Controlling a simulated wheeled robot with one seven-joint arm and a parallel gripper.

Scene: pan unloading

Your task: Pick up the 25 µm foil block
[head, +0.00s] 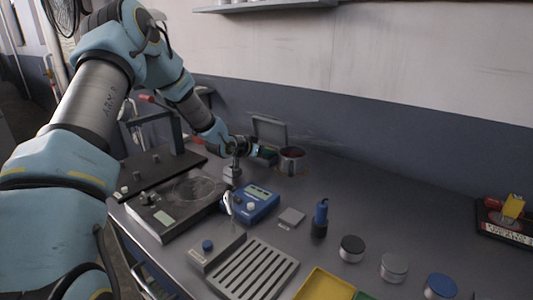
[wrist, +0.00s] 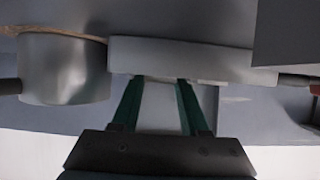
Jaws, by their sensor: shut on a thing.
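In the wrist view, the two green fingers of my gripper (wrist: 160,82) are closed on a pale grey block (wrist: 160,106), which I take for the 25 µm foil block. No marking on it can be read. A long grey slab (wrist: 200,55) lies across the fingertips, and the pot (wrist: 65,70) shows to its left. In the head view the held block is too small and hidden to make out.
A blue instrument (head: 258,203), a black-and-grey device (head: 178,207), a slotted rack (head: 255,270) and a blue bottle (head: 320,218) stand nearer. Round containers (head: 394,267) and a yellow tray (head: 325,287) are at front right. The bench's back right is mostly clear.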

